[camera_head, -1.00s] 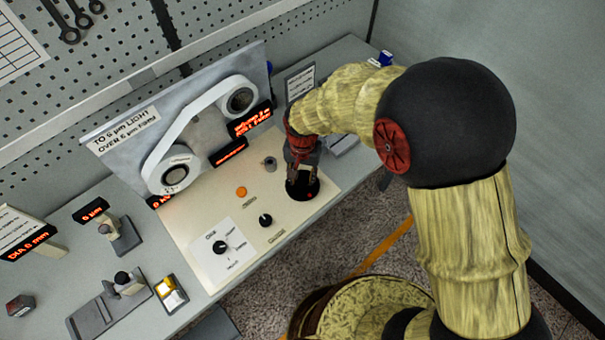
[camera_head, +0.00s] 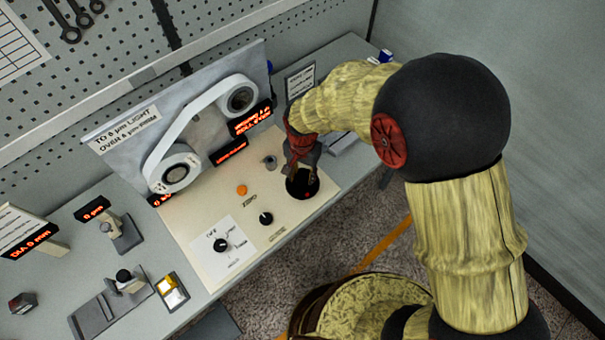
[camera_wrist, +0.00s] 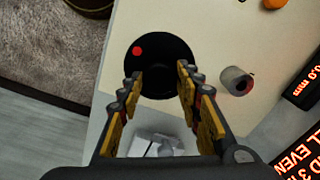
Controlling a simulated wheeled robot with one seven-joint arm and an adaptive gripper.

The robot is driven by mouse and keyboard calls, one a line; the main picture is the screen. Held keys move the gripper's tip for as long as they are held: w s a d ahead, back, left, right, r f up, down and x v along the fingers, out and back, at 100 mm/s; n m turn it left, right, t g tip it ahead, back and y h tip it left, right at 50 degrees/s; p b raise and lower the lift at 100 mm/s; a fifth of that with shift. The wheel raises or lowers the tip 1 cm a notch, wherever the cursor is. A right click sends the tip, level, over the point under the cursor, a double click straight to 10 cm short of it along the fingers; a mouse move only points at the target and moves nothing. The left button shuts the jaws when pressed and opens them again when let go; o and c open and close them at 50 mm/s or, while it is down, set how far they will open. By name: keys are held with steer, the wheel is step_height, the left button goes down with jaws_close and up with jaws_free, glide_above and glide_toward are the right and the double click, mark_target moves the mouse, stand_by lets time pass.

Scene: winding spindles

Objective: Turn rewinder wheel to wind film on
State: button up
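The black wheel (camera_head: 304,187) with a red dot lies flat at the right end of the cream panel (camera_head: 216,257); it also shows in the wrist view (camera_wrist: 158,62). My gripper (camera_head: 301,172) points down over it. In the wrist view my gripper (camera_wrist: 159,72) has its fingers apart with nothing visible between them, their tips over the wheel's near part. I cannot tell whether they touch it. White film (camera_head: 185,118) runs between an upper reel (camera_head: 240,99) and a lower reel (camera_head: 176,172) on the upright board.
A grey post (camera_head: 270,161) stands left of the wheel. An orange button (camera_head: 242,190) and black knobs (camera_head: 221,245) (camera_head: 266,218) sit on the panel. Lit red displays (camera_head: 250,118) (camera_head: 229,151) are by the reels. A sign (camera_head: 301,82) stands behind my gripper.

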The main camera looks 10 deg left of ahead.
mark_target(302, 177)
steer(key=o, duration=0.4)
steer(key=shift+c, duration=0.2)
step_height(302, 177, up, 12)
stand_by(0.5)
stand_by(1.3)
